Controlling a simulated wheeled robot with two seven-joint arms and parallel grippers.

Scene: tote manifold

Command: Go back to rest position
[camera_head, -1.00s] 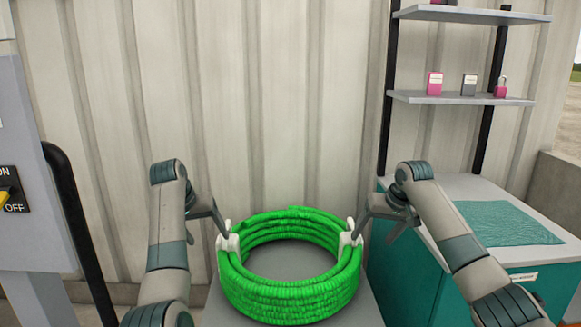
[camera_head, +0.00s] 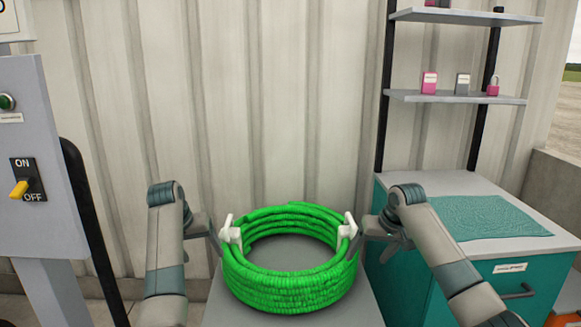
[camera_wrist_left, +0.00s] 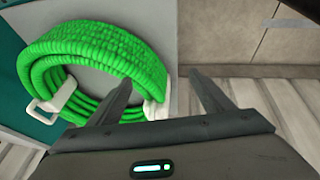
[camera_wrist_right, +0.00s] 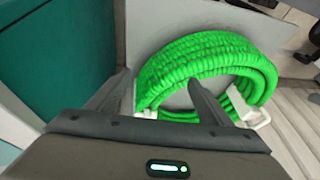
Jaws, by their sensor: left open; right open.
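A coiled green hose (camera_head: 290,285) with two white handles lies on a grey stand (camera_head: 365,305) in front of the corrugated wall. My left gripper (camera_head: 217,243) is just left of the coil, beside the left white handle (camera_head: 230,236). In the left wrist view, my left gripper (camera_wrist_left: 160,92) is open with its fingers spread and empty. My right gripper (camera_head: 360,240) is just right of the coil, beside the right white handle (camera_head: 347,230). In the right wrist view, my right gripper (camera_wrist_right: 158,82) is open and empty.
A grey panel with a yellow ON/OFF switch (camera_head: 20,188) stands at the left. A teal cabinet (camera_head: 460,265) with a teal mat (camera_head: 490,217) on top stands at the right. Shelves (camera_head: 455,97) above it hold several small items and padlocks.

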